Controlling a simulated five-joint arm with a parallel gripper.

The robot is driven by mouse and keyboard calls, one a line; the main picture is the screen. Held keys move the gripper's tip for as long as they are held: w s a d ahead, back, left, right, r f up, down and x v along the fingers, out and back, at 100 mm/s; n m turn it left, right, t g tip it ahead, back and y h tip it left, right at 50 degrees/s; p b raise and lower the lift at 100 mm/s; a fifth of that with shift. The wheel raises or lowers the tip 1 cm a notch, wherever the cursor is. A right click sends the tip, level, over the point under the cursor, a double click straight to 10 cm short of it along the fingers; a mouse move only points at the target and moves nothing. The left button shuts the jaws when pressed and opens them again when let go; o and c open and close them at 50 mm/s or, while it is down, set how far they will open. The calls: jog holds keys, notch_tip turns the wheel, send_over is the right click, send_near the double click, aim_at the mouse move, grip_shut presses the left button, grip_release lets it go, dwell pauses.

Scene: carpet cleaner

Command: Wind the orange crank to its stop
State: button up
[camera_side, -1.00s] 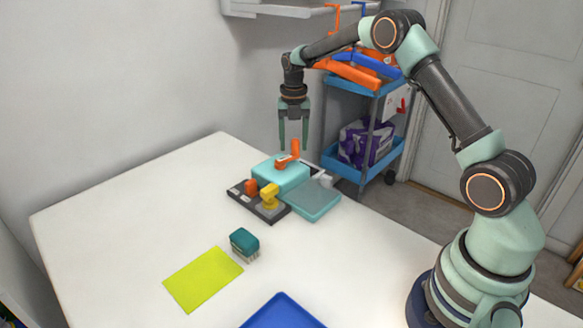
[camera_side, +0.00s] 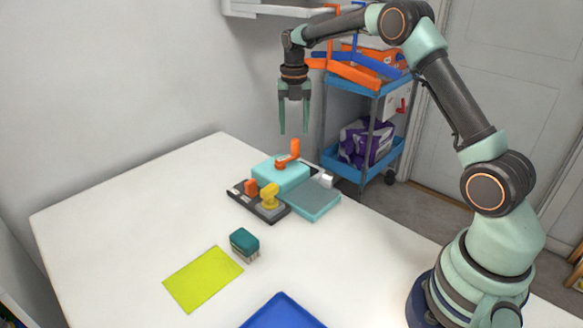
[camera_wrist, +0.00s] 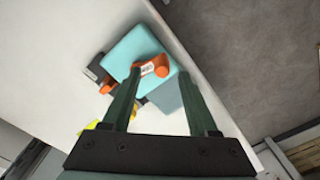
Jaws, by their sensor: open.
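The orange crank (camera_side: 293,150) sits on top of a teal box (camera_side: 280,173), its handle standing up at the right end of its short arm. In the wrist view the crank (camera_wrist: 160,65) shows between my fingers, with a pale label on its arm. My gripper (camera_side: 294,131) is open and empty, pointing down above the crank, with a visible gap between the fingertips and the handle in the side view. The wrist view also shows my gripper (camera_wrist: 160,74) with its fingers apart.
Beside the box are a dark panel with a smaller orange knob (camera_side: 250,187) and a yellow knob (camera_side: 270,196), a flat teal lid (camera_side: 313,202) and a pale cylinder (camera_side: 327,180). A brush (camera_side: 244,243), green cloth (camera_side: 203,278) and blue tray (camera_side: 283,312) lie nearer. The left table is clear.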

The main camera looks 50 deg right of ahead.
jog(key=shift+r, duration=2.05)
jog(key=shift+s+a+r, duration=0.1)
jog(key=shift+a+r, duration=0.1)
jog(key=shift+r, duration=0.1)
jog(key=s+a+r+m+t, duration=0.3)
jog(key=s+a+r+m, duration=0.55)
jog(key=m, duration=0.45)
jog(key=s+a+f+m+t, duration=0.1)
jog(key=s+a+m, duration=0.1)
jog(key=s+m, duration=0.5)
jog(key=s+a+f+m+t, duration=0.1)
jog(key=s+a+m, duration=0.1)
jog(key=s+m, duration=0.5)
jog(key=shift+s+f+t, duration=0.15)
jog(key=shift+f+t, duration=0.15)
